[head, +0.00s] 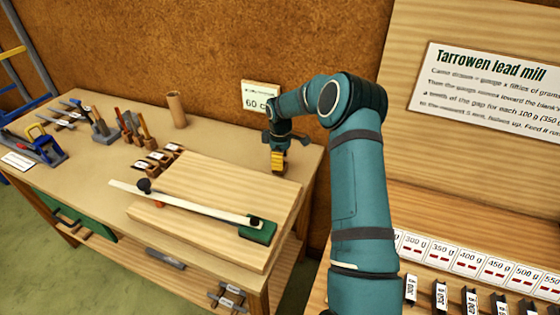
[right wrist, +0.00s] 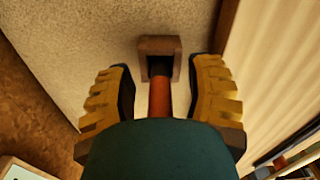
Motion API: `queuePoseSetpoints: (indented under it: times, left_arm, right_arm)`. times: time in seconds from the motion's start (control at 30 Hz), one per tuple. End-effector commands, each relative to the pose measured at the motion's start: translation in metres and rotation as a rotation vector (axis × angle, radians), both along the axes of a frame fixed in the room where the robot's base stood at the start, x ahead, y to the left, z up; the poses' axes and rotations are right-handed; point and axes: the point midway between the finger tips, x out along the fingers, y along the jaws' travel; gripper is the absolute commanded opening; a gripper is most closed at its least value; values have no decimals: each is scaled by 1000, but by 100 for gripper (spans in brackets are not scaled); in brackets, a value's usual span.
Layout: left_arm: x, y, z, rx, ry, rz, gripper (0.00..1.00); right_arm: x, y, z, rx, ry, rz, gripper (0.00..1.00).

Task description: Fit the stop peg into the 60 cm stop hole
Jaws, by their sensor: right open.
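An orange-red peg (right wrist: 159,97), which looks like the stop peg, shows in the right wrist view. Its dark far end meets a small square wooden holder (right wrist: 158,46). My right gripper (right wrist: 160,90) is open, with one yellow ribbed finger on each side of the peg and a visible gap at both. In the head view my right gripper (head: 279,160) points down at the back right of the bench; the peg is hidden there. A pale wooden board (head: 215,185) lies just in front of it. I cannot make out the 60 cm stop hole. My left gripper is not in view.
A white straightedge (head: 190,205) with a black knob (head: 144,185) and green block (head: 258,231) lies across the board. A wall sign (head: 260,97) reading "60" is partly behind my arm. Labelled blocks (head: 158,158) and tools (head: 133,125) stand left on the bench (head: 85,165).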

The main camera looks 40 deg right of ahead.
Motion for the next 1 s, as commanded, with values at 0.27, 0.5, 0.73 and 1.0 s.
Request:
queuePoseSetpoints:
  times: [0.27, 0.5, 0.73, 1.0]
  left_arm:
    - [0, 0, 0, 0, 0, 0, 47]
    - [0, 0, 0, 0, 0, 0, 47]
    - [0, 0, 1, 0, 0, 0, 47]
    - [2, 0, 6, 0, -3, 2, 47]
  right_arm:
    - [0, 0, 1, -1, -1, 0, 10]
    - [0, 0, 1, -1, -1, 0, 0]
    - [0, 0, 3, -2, -1, 0, 0]
    - [1, -1, 43, -4, -5, 0, 0]
